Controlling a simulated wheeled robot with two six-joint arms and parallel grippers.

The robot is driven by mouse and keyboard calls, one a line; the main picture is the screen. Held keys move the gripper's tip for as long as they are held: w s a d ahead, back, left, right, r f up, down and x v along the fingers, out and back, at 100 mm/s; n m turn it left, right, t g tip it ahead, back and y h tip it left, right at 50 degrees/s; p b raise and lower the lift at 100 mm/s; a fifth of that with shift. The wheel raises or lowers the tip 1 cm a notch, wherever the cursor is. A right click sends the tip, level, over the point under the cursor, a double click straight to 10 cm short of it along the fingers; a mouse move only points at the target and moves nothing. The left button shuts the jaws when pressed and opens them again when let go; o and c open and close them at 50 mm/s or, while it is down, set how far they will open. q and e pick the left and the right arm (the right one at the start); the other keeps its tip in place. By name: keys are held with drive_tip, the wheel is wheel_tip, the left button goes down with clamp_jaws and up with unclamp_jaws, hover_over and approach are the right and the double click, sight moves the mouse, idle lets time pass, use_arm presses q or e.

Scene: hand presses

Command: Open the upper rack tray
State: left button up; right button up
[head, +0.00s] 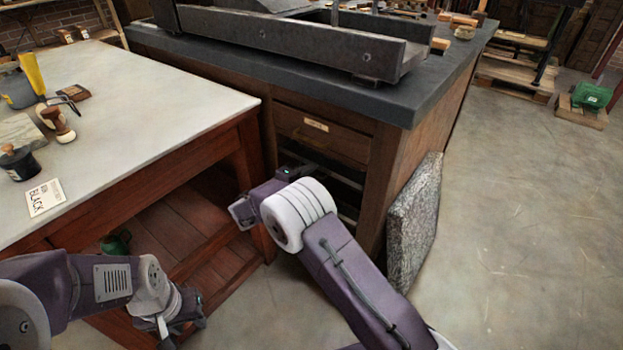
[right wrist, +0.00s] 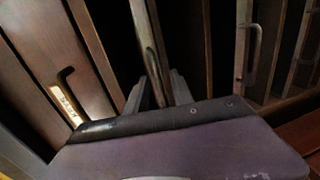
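The upper rack tray (right wrist: 143,28) shows in the right wrist view as a narrow wooden front seen on its side, with a thin handle (right wrist: 151,62). It appears in line with the dark rack slots below the labelled drawer (head: 322,133). My right gripper (right wrist: 160,90) has its fingers apart, one on each side of the handle's near end; contact cannot be made out. In the head view its fingers are mostly hidden at the rack. My left gripper (head: 178,325) hangs low by the red bench, away from the rack; its fingers are unclear.
The drawer's handle (right wrist: 66,75) is left of my gripper in the right wrist view, and a lower tray's handle (right wrist: 252,55) is to the right. A stone slab (head: 414,220) leans against the cabinet. The red bench (head: 225,145) stands close left.

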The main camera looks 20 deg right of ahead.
drive_tip(key=shift+w+d+f, duration=0.1)
drive_tip(key=shift+w+d, duration=0.15)
drive_tip(key=shift+d, duration=0.1)
clamp_jaws()
idle(1.2)
